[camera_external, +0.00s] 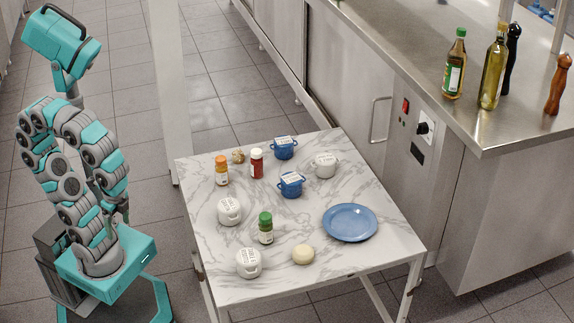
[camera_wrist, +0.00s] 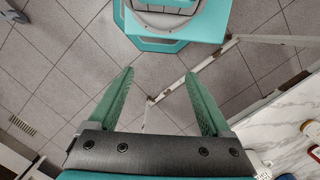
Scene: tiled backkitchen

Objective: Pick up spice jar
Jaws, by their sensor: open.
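Three small jars stand upright on the marble table: one with an orange lid (camera_external: 222,171), one with a red lid (camera_external: 256,163), both toward the back left, and one with a green lid (camera_external: 265,228) nearer the front. The pictures do not show which is the spice jar. My gripper (camera_wrist: 158,73) is open and empty, with floor tiles and a table leg visible between its fingers. My arm is folded left of the table, away from the jars.
The table (camera_external: 310,275) also holds white lidded pots (camera_external: 229,211) (camera_external: 249,263), blue pots (camera_external: 291,185) (camera_external: 284,148), a grey-white pot (camera_external: 325,165), a blue plate (camera_external: 350,222), a pale round item (camera_external: 303,254) and a small brown item (camera_external: 238,156). A steel counter (camera_external: 450,125) with bottles stands right.

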